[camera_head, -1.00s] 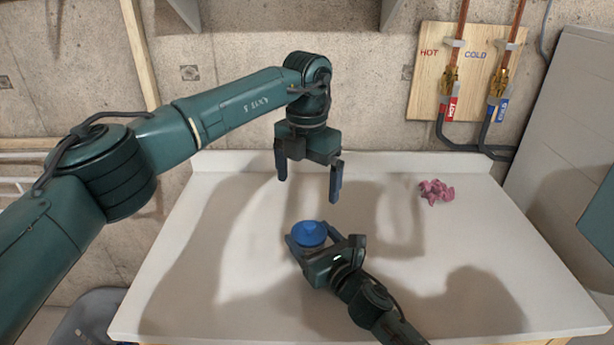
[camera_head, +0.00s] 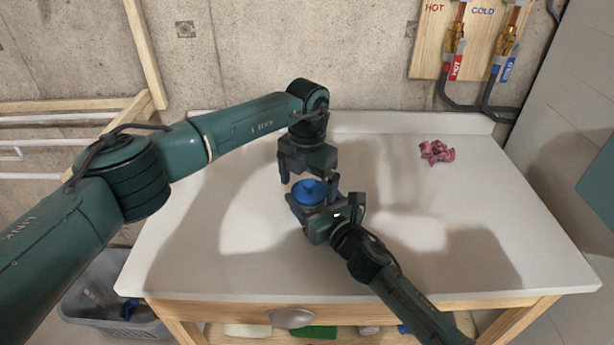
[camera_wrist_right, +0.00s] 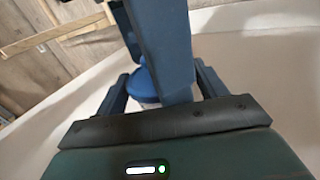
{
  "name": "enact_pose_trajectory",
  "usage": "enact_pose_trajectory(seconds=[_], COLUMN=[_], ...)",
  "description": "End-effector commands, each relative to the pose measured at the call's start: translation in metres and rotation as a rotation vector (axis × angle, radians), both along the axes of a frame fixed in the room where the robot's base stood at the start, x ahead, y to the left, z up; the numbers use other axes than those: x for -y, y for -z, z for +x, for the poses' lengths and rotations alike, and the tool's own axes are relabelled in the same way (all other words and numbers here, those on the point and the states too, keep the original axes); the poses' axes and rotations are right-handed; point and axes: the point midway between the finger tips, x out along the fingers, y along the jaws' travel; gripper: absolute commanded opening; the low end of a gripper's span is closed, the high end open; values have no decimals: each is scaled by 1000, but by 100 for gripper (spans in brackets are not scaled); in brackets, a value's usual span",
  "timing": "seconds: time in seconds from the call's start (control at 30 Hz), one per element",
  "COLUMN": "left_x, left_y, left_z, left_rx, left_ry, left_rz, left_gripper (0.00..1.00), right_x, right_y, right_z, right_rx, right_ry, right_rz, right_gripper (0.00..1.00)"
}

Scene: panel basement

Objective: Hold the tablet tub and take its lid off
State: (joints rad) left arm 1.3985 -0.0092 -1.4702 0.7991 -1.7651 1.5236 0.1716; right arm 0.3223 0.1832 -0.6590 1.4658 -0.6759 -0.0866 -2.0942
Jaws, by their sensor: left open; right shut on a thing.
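The tablet tub shows mostly as its blue lid (camera_head: 309,191), standing upright on the white table. My right gripper (camera_head: 312,203) is shut around the tub's body below the lid. In the right wrist view the blue lid (camera_wrist_right: 143,84) and a strip of the pale tub body (camera_wrist_right: 148,104) show between my right fingers, partly hidden by a finger of my left gripper. My left gripper (camera_head: 308,182) points down, open, just above and around the lid; whether its fingers touch the lid cannot be told.
A crumpled pink cloth (camera_head: 436,152) lies at the back right of the white table (camera_head: 440,240). A grey bin (camera_head: 112,300) stands on the floor at the left. Hot and cold pipes (camera_head: 480,55) run down the back wall. The right half of the table is mostly clear.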

Motion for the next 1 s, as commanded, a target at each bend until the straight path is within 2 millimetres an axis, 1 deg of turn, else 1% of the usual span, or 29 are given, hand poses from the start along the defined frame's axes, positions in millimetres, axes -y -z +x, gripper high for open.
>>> enact_pose_trajectory(seconds=[0.17, 0.8, 1.0], left_x=[0, 0, 0], left_y=[0, 0, -2], left_z=[0, 0, 0], left_rx=[0, 0, 1], left_ry=[0, 0, 0], left_rz=[0, 0, 0], left_gripper=[96, 44, 43], right_x=[0, 0, 0], right_y=[0, 0, 1], right_z=[0, 0, 0], right_rx=[-1, -1, -1], right_ry=[0, 0, 0], right_rz=[-1, -1, -1], right_gripper=[30, 30, 30])
